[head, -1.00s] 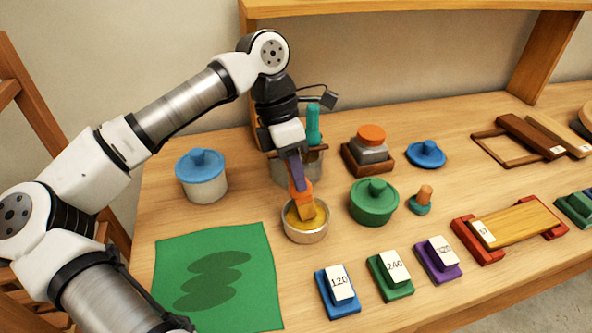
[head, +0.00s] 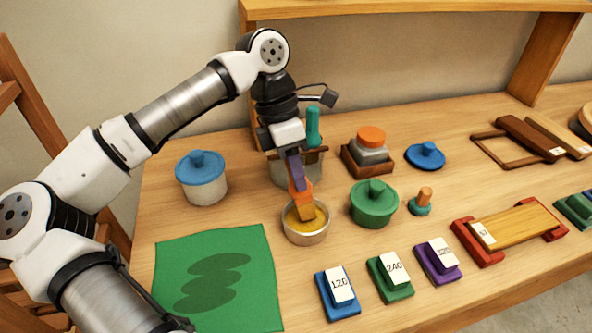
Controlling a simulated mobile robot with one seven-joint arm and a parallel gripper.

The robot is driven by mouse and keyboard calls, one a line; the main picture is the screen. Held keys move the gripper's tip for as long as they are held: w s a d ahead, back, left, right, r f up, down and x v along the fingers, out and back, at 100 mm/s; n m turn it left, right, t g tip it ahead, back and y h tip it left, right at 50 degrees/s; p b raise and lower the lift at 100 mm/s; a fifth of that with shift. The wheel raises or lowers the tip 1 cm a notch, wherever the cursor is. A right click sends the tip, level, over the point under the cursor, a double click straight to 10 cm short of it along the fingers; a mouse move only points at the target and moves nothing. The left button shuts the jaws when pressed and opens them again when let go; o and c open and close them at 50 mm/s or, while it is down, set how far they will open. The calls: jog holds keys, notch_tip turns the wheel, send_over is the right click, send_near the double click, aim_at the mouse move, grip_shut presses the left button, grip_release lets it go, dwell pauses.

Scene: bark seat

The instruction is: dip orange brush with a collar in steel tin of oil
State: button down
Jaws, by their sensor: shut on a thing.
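The steel tin of oil (head: 306,239) stands open on the bench, with yellow-brown oil inside. The orange brush with a collar (head: 300,194) points down over the tin, slightly tilted, and its tan bristle end is inside the rim at the oil. How deep the tip sits in the oil cannot be told. My gripper (head: 293,165) is above the tin, shut on the brush; purple shows at the fingers just above the orange part.
Behind my gripper stands a steel container with a teal-handled tool (head: 313,125). A green lidded pot (head: 373,205) is close right of the tin. A blue-lidded pot (head: 202,178) and green cloth (head: 216,278) lie left. Numbered blocks (head: 338,292) stand in front.

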jog(key=shift+r+p, duration=1.7)
jog(key=shift+r, duration=1.55)
